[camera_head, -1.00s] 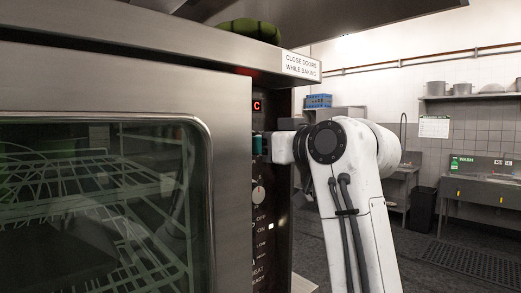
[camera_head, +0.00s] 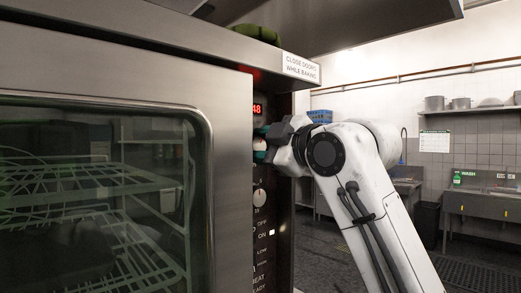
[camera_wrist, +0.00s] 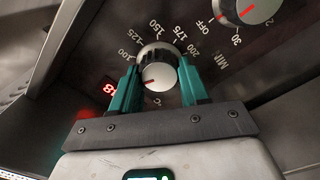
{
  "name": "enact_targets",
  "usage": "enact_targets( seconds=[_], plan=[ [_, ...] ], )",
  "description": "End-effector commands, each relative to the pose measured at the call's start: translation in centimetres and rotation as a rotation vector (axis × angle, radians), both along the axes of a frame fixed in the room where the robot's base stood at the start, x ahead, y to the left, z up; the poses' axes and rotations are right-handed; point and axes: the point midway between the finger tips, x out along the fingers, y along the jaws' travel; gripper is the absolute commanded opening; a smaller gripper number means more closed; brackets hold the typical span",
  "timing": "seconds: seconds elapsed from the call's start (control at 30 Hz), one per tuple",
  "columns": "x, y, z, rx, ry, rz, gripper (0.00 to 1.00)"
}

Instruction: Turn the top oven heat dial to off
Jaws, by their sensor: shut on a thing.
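The heat dial (camera_wrist: 158,62) is a round silver knob on the dark oven panel, ringed by marks including 100, 150, 175 and 200. Its face has a red pointer line, angled towards the lower left in the wrist view; no off mark for it can be made out there. My gripper (camera_wrist: 160,88) has its teal fingers shut on the dial, one on each side. In the head view my gripper (camera_head: 263,147) is at the panel just below the red display (camera_head: 258,109), and the dial is mostly hidden.
A second knob (camera_head: 259,198) with OFF and MIN marks sits below, also in the wrist view (camera_wrist: 249,8). Switches line the panel under it. The closed glass oven door (camera_head: 95,200) is at left. Open floor and sinks (camera_head: 485,205) lie to the right.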

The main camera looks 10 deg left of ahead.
Motion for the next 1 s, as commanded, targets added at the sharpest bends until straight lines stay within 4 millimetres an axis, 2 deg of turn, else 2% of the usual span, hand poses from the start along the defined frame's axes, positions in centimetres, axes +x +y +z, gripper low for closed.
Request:
enact_targets(
  seconds=[0.5, 1.0],
  plan=[
    [-0.10, 0.09, -0.20, -0.208, -0.264, 0.002, 0.14],
    [-0.12, 0.15, -0.28, -0.247, -0.311, 0.004, 0.14]
  ],
)
